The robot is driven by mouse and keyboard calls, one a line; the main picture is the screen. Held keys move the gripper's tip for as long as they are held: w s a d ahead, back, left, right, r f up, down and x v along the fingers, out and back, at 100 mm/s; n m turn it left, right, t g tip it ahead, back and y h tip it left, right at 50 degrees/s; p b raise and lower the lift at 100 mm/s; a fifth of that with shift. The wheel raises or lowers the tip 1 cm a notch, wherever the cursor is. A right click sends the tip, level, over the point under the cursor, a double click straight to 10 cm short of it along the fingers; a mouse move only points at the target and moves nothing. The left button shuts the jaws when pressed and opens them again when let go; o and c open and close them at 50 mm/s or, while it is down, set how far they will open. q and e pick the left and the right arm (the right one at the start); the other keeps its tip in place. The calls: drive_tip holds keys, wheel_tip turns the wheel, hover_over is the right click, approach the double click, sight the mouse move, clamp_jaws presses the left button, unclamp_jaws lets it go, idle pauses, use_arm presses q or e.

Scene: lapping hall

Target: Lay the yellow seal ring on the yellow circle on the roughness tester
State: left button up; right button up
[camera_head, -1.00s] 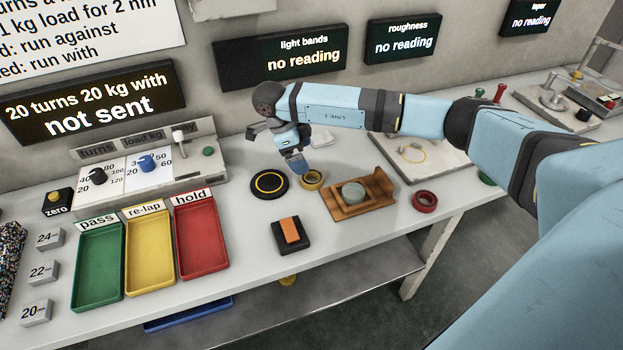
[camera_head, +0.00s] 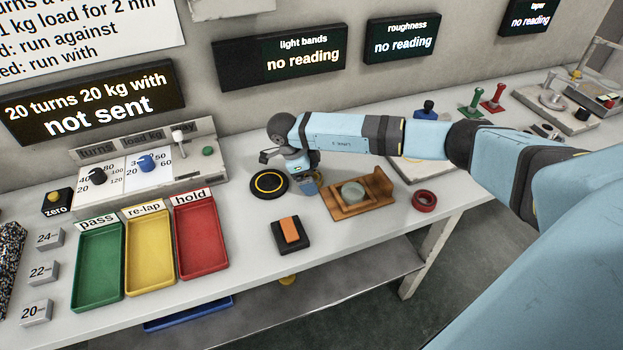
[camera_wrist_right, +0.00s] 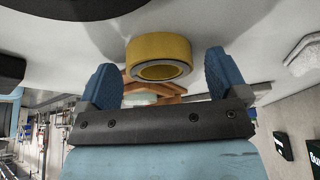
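The yellow seal ring (camera_wrist_right: 158,48) lies on the bench in the right wrist view, just beyond and between the fingertips of my right gripper (camera_wrist_right: 160,78). The fingers are spread apart, with no clear contact on the ring. In the head view my right gripper (camera_head: 308,186) points down over the ring's place and hides most of it. A pale slab (camera_head: 425,171) below the roughness display, seemingly the roughness tester, is mostly hidden behind my right arm. Its yellow circle cannot be seen now. My left gripper is not in view.
A black disc with a yellow ring mark (camera_head: 268,196) lies just left of the gripper. A wooden stand with a pale round piece (camera_head: 380,180) is close on the right, then a red ring (camera_head: 424,201). Green, yellow and red trays (camera_head: 203,235) stand at left.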

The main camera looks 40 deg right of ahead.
drive_tip(key=c, duration=0.9)
drive_tip(key=shift+c, duration=0.2)
wheel_tip(320, 180, up, 20)
drive_tip(key=p, duration=0.1)
